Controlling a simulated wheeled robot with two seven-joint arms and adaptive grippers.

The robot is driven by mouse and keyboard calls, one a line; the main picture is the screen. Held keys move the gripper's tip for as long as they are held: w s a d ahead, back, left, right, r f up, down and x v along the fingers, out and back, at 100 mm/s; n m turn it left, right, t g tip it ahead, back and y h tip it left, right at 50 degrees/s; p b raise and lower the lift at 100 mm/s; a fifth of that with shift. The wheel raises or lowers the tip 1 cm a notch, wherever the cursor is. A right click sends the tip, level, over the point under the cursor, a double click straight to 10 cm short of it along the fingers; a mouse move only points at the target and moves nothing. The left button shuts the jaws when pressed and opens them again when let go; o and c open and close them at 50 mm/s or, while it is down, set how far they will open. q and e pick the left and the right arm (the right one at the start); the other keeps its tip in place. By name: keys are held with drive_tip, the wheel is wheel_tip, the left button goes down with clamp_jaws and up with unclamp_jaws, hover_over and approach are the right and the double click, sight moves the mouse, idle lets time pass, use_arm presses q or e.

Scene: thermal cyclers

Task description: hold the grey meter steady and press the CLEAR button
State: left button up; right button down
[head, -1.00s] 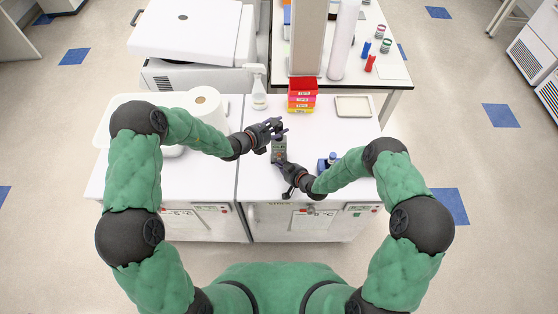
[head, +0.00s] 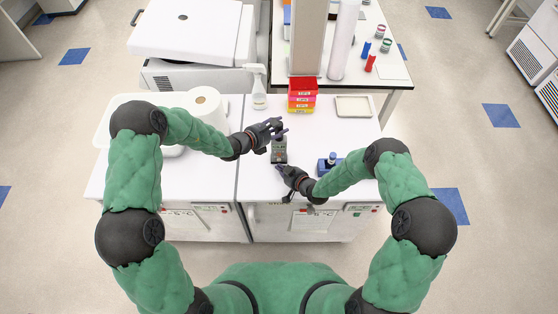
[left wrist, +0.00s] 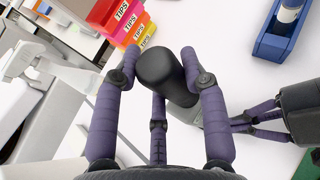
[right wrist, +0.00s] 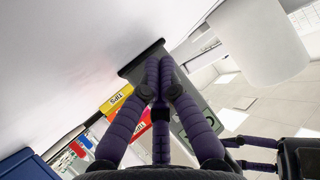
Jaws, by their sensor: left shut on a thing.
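The grey meter (head: 279,155) stands on the white bench, with its dark rounded top (left wrist: 160,68) between the fingers of my left gripper (head: 279,130). My left gripper is shut on the meter; its purple fingers close around that top in the left wrist view. My right gripper (head: 281,169) is at the meter's near end, fingers drawn together and empty. In the right wrist view its fingertips (right wrist: 160,62) overlap the meter (right wrist: 197,112), and I cannot tell whether they touch it. The CLEAR button cannot be made out; the labels are too small or covered.
A blue holder (head: 324,168) with a bottle stands right of my right gripper. Stacked red and yellow tip boxes (head: 302,96), a spray bottle (head: 259,88) and a paper roll (head: 204,106) stand behind. A shallow tray (head: 353,107) lies back right. Bench between tray and meter is clear.

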sight(281, 184)
drive_tip(key=shift+s, duration=2.55)
use_arm(q)
drive_tip(key=o, duration=1.4)
drive_tip(key=shift+a, duration=0.1)
